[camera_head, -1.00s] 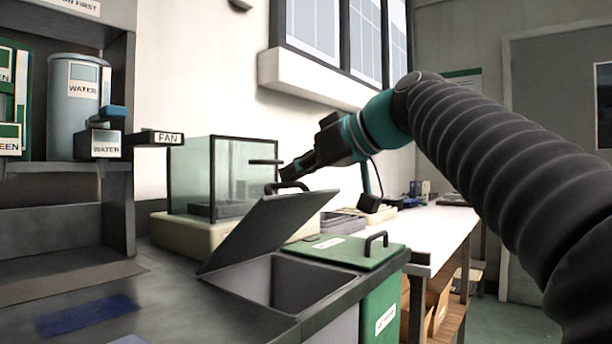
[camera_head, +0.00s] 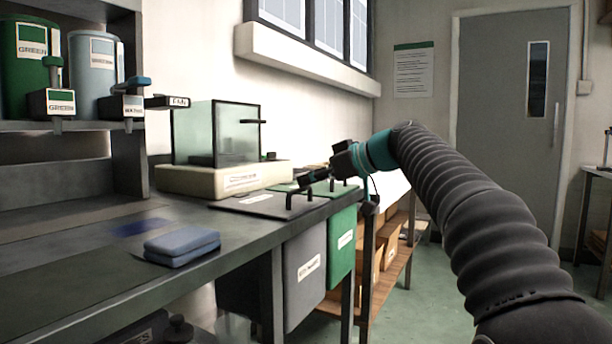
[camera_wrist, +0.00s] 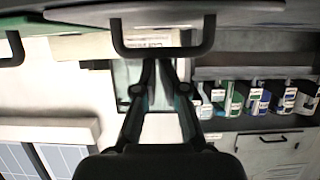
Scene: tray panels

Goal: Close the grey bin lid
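The grey bin lid (camera_head: 262,205) lies flat, or nearly so, over the grey bin (camera_head: 303,272) in the head view. Its dark handle (camera_head: 289,200) stands up at the front right edge. My gripper (camera_head: 303,184) is just above the lid by the handle. In the wrist view the dark handle (camera_wrist: 125,48) crosses right at my fingertips (camera_wrist: 158,62), with the lid (camera_wrist: 80,14) beyond at the top edge. The two fingers are almost together, with nothing seen held between them. I cannot tell whether they touch the handle.
The green bin (camera_head: 342,242) stands right beside the grey one. A glass case (camera_head: 236,135) on a pale base (camera_head: 215,181) stands behind the lid. Blue folded cloths or pads (camera_head: 181,245) lie on the counter (camera_head: 150,272). Dispensers (camera_head: 93,65) stand on the left shelf.

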